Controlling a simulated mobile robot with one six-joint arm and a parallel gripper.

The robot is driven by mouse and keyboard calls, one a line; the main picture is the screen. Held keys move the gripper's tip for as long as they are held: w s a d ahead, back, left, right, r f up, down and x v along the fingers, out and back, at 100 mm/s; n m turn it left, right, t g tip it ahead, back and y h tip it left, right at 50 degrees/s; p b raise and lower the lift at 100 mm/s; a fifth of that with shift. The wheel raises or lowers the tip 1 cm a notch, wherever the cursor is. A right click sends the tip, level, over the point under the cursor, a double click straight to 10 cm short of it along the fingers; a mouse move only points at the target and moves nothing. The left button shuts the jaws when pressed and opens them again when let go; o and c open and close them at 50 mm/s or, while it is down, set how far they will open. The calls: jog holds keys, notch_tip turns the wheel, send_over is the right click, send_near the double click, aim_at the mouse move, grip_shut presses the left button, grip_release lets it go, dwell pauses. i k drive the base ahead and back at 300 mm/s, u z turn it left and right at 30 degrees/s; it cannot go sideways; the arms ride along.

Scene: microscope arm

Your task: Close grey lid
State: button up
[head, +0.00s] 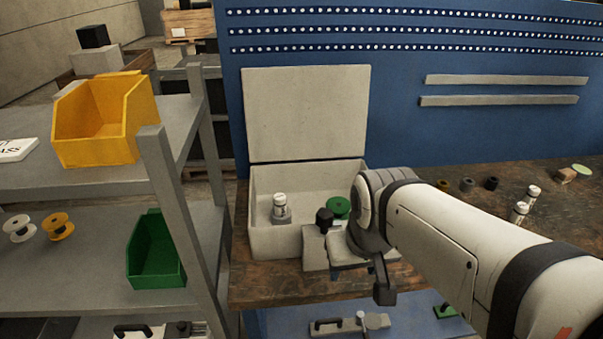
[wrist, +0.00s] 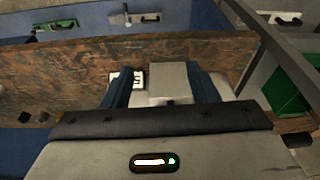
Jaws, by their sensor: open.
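The grey lid (head: 306,112) stands upright, open, along the back edge of the grey box (head: 272,240) on the bench in the head view. The box's inside is exposed. My gripper (head: 366,270) is low at the box's front right, well below the lid and apart from it, and my arm hides the box's right part. In the wrist view my gripper (wrist: 164,88) has two blue fingers spread wide apart. A pale grey block shows between them; I cannot tell whether it touches them. The lid is not seen in the wrist view.
A white-topped fitting (head: 280,207) stands in the box; a green disc (head: 339,207) shows beside my wrist. A grey shelf (head: 185,215) with yellow (head: 105,122) and green bins (head: 155,255) stands left. Small parts lie on the bench (head: 480,185) at right. The blue pegboard is behind.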

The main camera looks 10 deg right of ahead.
aim_at(303, 112)
jog(key=z, duration=0.05)
jog(key=k, duration=1.25)
jog(key=z, duration=0.45)
jog(key=i, duration=1.85)
jog(key=u, duration=0.8)
